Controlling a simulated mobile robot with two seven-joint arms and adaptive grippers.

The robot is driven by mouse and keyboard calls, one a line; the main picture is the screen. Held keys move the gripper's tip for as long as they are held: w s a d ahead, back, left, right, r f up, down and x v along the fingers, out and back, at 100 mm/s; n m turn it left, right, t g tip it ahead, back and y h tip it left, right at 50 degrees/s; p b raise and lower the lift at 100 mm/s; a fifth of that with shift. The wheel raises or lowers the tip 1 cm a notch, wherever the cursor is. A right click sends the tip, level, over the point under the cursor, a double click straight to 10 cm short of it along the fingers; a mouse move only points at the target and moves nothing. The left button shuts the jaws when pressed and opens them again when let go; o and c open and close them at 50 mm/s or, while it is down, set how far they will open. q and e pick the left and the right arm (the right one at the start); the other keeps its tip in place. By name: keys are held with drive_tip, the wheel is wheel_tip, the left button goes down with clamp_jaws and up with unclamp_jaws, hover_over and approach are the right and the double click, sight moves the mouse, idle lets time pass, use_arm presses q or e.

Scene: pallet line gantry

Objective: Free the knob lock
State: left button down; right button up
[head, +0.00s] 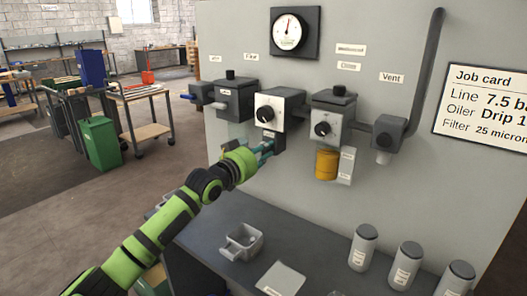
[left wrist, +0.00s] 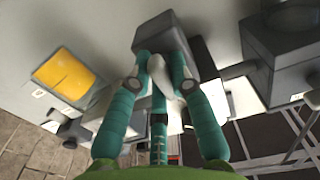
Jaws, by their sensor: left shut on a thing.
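A pale square block with a round black knob (head: 265,113) is mounted on the grey panel below the gauge. My left gripper (head: 268,148) is at the underside of this block, its teal fingers pointing up and right. The fingers cover most of the contact, and I cannot make out a separate lock piece. A second block with a black knob (head: 322,128) is to the right, with a yellow bowl (head: 327,164) below it. My right gripper is out of view.
A pressure gauge (head: 289,31) is above the blocks. A pipe (head: 428,70) and vent block (head: 388,132) are at the right. A grey shelf below bears an open tray (head: 242,242) and several canisters (head: 363,248). A job card (head: 485,108) is at the right.

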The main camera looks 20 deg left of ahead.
use_arm(q)
drive_tip(key=shift+r, duration=0.1)
drive_tip(key=c, duration=1.1)
unclamp_jaws()
drive_tip(key=v, duration=1.2)
